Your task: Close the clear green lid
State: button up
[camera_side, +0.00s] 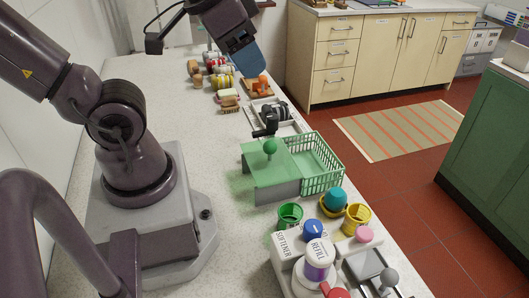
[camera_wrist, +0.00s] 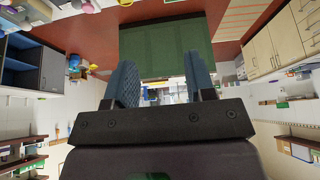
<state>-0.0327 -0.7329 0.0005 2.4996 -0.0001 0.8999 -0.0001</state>
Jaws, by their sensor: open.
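The clear green lid (camera_side: 258,170) lies flat on the counter side of the green lattice basket (camera_side: 321,165), over a grey block (camera_side: 285,190). A round green knob (camera_side: 270,147) stands up on the lid. The basket's top is uncovered and it looks empty. My gripper (camera_side: 250,62), with blue fingers, is high above the counter, well behind and above the lid, touching nothing. In the wrist view my gripper (camera_wrist: 160,65) is open, its two fingers apart with nothing between them. The lid and basket cannot be made out in the wrist view.
A black device (camera_side: 269,115) sits behind the lid. Brushes and an orange item (camera_side: 258,86) lie farther back. A green cup (camera_side: 289,215), a yellow cup (camera_side: 356,218) and bottles (camera_side: 318,260) crowd the front. Bare counter (camera_side: 215,140) lies left of the lid.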

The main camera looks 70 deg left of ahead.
jog(key=a+f+n+g, duration=0.1)
jog(key=a+f+n, duration=0.2)
jog(key=a+f+n+g+h, duration=0.1)
jog(key=a+f+n+g, duration=0.1)
jog(key=a+f+n, duration=0.1)
jog(key=shift+a+f+g, duration=0.2)
jog(key=shift+f+g, duration=0.1)
jog(key=shift+f, duration=0.05)
grip_shut()
jog(key=s+a+f+n+h, duration=0.25)
jog(key=f+n, duration=0.25)
jog(key=n, duration=0.7)
jog(key=s+a+f+n+h, duration=0.25)
jog(key=a+f+n, duration=0.2)
jog(key=n, duration=0.75)
jog(key=n+t, duration=0.3)
jog(key=n, duration=2)
send_near(267, 164)
jog(key=f, duration=0.1)
jog(key=d+f, duration=0.1)
jog(key=f, duration=0.1)
jog(key=shift+w+d+f, duration=0.25)
jog(key=shift+f, duration=0.05)
jog(key=shift+w+d+r, duration=0.1)
jog(key=shift+w, duration=0.35)
